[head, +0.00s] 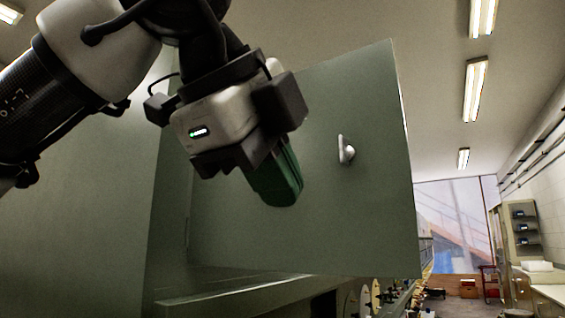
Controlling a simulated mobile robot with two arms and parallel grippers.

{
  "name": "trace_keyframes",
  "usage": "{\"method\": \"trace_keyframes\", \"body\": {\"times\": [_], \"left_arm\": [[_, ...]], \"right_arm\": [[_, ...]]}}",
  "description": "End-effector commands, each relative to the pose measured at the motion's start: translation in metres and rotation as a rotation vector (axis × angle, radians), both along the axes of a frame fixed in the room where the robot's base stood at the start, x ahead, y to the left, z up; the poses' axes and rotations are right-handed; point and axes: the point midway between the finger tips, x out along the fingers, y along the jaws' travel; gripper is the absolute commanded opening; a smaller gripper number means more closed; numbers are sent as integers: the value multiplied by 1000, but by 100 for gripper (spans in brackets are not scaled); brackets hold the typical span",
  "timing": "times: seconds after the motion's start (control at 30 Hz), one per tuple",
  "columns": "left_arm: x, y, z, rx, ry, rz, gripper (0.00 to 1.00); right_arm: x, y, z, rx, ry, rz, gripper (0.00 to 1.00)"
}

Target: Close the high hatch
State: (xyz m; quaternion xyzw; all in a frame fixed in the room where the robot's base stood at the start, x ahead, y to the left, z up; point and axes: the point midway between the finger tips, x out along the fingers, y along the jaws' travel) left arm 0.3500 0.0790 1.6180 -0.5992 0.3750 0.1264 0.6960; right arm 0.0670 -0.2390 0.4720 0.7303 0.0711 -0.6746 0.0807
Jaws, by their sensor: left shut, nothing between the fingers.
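The high hatch (375,215) is a flat grey-green panel in the middle of the head view. It stands open, swung out from the large grey-green body (80,215) on the left. A small pale handle (346,150) sits on the hatch's face, right of its middle. My left gripper (284,190) comes in from the upper left, with green fingers that are shut and empty. It is in front of the hatch, left of the handle and apart from it. Whether the fingertips touch the panel cannot be told. My right gripper is not in view.
A ledge (240,292) runs below the hatch. At the right, a long room recedes with a shelf cabinet (525,228), a white counter (545,278) and a red cart (490,282). Ceiling lamps (475,88) hang above. The space right of the hatch looks free.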

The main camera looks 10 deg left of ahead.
Motion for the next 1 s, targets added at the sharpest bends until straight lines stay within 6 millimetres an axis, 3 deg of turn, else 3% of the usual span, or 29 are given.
{"method": "trace_keyframes", "body": {"times": [0.1, 0.27, 0.4, 0.5, 1.0], "left_arm": [[20, -7, -17, 4, 5, 0, 0], [42, -16, -40, 3, 5, -2, 0], [63, -25, -36, 0, 3, -1, 0], [71, -29, -37, 0, 4, -1, 0], [78, -31, -40, -1, 2, -1, 0]], "right_arm": [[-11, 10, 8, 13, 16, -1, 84], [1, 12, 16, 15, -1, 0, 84], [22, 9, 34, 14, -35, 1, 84], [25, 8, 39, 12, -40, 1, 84], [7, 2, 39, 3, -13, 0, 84]]}}
